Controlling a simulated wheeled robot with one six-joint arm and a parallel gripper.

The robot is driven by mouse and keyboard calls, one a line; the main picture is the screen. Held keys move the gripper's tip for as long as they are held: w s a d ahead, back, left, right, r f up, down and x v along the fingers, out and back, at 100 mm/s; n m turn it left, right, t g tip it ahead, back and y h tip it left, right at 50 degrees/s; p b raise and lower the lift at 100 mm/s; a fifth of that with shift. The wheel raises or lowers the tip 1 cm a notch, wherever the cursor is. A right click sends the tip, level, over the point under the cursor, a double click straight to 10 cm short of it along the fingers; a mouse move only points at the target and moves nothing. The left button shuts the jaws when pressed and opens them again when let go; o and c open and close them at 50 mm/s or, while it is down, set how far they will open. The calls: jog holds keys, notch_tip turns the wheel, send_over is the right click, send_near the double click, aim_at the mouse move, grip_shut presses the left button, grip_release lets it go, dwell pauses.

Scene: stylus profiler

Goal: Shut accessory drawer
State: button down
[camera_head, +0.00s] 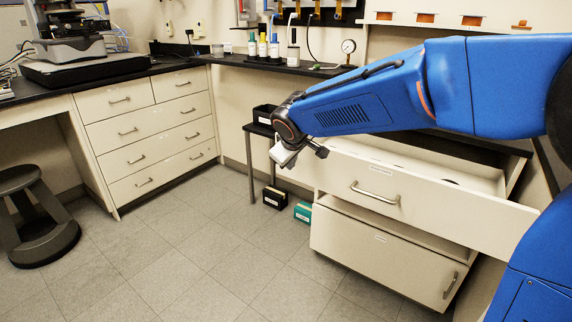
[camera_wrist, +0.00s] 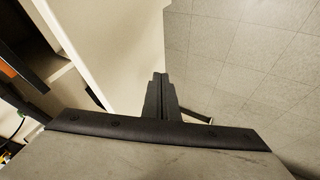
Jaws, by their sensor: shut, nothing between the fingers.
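The upper drawer (camera_head: 430,208) of the right cabinet is pulled far out, with a bar handle (camera_head: 375,193) on its cream front. Its label is too small to read, so I cannot confirm that it is the accessory drawer. My gripper (camera_head: 283,157) is by the drawer's left end in the head view. In the wrist view, my gripper (camera_wrist: 161,80) has its dark fingers together and empty. A cream panel (camera_wrist: 115,45), apparently the drawer front, lies beside the fingers, and part of a handle (camera_wrist: 198,117) shows at right. Contact cannot be told.
A lower drawer (camera_head: 375,252) beneath also stands somewhat out. Black and green boxes (camera_head: 303,211) sit on the floor beside the cabinet. A closed drawer unit (camera_head: 150,135) and a dark stool (camera_head: 38,215) are at left. The tiled floor (camera_head: 190,265) between is clear.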

jog(key=shift+w+d, duration=0.35)
jog(key=shift+w, duration=0.15)
jog(key=w+d, duration=0.5)
jog(key=w, duration=0.2)
jog(key=w+d, duration=0.6)
jog(key=w, duration=0.2)
jog(key=w+d, duration=0.5)
jog(key=w, duration=0.2)
jog(key=shift+w+d, duration=0.2)
jog(key=shift+w, duration=0.05)
jog(key=shift+w+d+r, duration=0.15)
jog(key=shift+w+d, duration=0.1)
jog(key=shift+w, duration=0.1)
